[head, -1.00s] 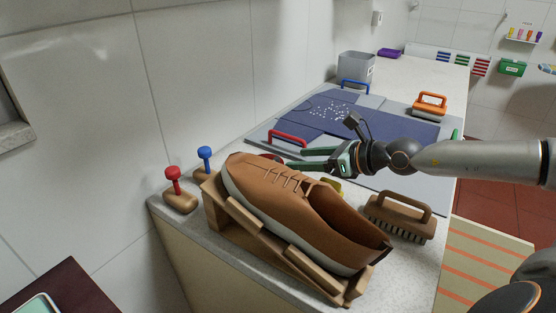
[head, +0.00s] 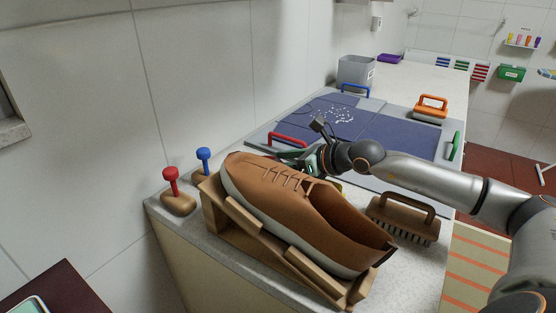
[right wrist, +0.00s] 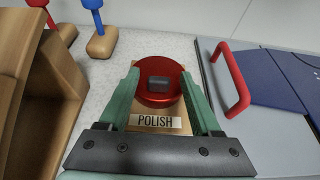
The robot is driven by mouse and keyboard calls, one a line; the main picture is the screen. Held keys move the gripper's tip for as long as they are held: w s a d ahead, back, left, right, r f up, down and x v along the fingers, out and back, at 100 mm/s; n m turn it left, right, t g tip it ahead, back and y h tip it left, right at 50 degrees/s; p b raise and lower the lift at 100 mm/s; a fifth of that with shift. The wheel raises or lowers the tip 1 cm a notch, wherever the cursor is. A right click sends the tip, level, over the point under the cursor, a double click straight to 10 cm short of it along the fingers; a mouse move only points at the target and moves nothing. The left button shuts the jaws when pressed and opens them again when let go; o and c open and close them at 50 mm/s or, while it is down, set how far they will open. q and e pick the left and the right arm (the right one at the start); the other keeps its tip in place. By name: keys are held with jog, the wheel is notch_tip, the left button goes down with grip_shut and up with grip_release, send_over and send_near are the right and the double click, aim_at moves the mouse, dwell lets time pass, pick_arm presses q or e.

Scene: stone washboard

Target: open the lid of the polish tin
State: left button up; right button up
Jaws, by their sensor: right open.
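The polish tin (right wrist: 172,97) has a round, shiny red lid with a small dark grey block-shaped knob (right wrist: 159,83) on top. It sits by a wooden piece with a "POLISH" label (right wrist: 156,121). My right gripper (right wrist: 159,76) is open, with one green finger on each side of the lid in the right wrist view. I cannot tell if the fingers touch it. In the head view my right gripper (head: 298,157) is behind the brown shoe (head: 290,205), which hides the tin and part of the fingers. My left gripper is not in view.
The shoe rests on a wooden stand (head: 232,236) close in front. A brush (head: 405,220) lies to the right. Red-handled (head: 171,176) and blue-handled (head: 204,157) tools stand at the left near the wall. A blue washboard (head: 350,125) with a red handle (right wrist: 232,77) is behind.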

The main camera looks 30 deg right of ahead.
jog(key=shift+w+a+f, duration=0.1)
jog(key=shift+w, duration=0.05)
grip_shut()
dwell(0.5)
dwell(0.9)
